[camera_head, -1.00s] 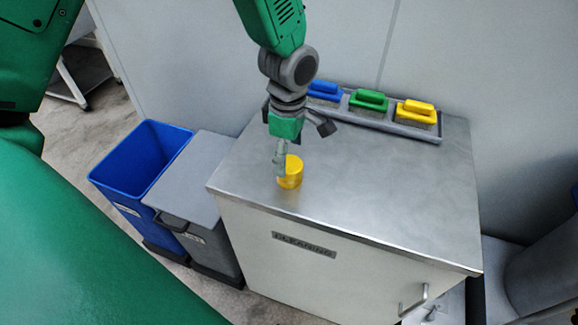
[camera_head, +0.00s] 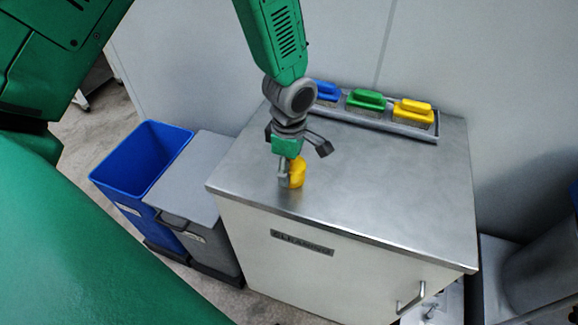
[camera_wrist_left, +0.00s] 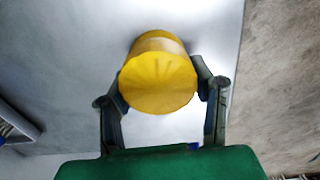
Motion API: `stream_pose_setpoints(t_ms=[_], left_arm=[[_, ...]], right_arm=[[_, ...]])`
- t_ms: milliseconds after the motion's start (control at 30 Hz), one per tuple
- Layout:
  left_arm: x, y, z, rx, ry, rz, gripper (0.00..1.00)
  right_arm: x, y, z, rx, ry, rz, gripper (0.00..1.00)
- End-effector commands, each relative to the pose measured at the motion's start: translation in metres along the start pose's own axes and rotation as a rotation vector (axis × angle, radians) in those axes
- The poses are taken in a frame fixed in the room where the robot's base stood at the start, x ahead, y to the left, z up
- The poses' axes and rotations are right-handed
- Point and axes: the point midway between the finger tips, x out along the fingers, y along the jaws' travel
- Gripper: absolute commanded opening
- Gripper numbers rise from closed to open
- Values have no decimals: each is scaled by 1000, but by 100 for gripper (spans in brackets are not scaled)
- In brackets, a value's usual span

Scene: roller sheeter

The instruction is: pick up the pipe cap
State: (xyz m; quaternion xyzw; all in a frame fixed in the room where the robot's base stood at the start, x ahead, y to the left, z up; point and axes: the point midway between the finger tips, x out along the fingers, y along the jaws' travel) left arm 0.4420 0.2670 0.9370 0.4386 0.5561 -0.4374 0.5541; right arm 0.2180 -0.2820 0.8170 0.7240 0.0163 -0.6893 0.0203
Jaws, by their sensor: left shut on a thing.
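The yellow pipe cap (camera_head: 297,173) is at the front left of the steel cabinet top, in my left gripper. It looks tilted in the head view. In the left wrist view the cap (camera_wrist_left: 159,82) sits between the two fingers, its round face toward the camera. My left gripper (camera_head: 288,172) is shut on it, and the fingers (camera_wrist_left: 160,90) touch its sides in the wrist view. I cannot tell if the cap still touches the cabinet top. My right gripper is not in view.
The cabinet (camera_head: 385,185) has a bare steel top to the right. A tray (camera_head: 372,123) with blue, green and yellow brushes stands along its back edge. A blue bin (camera_head: 145,165) and a grey lidded bin (camera_head: 205,180) stand left of the cabinet.

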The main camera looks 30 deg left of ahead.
Motion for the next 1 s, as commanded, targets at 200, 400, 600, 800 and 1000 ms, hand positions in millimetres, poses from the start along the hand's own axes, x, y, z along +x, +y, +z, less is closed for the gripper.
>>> stream_pose_setpoints(t_ms=[200,400,600,800,1000], left_arm=[[-9,1,-3,-3,-4,2,19],[-48,2,-4,-3,-6,5,19],[-84,1,-2,-1,-3,3,19],[-99,1,-1,-1,-1,0,19],[-100,1,-2,-1,-2,-1,19]], right_arm=[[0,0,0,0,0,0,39],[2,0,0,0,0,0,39],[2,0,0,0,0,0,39],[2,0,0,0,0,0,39],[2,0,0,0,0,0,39]])
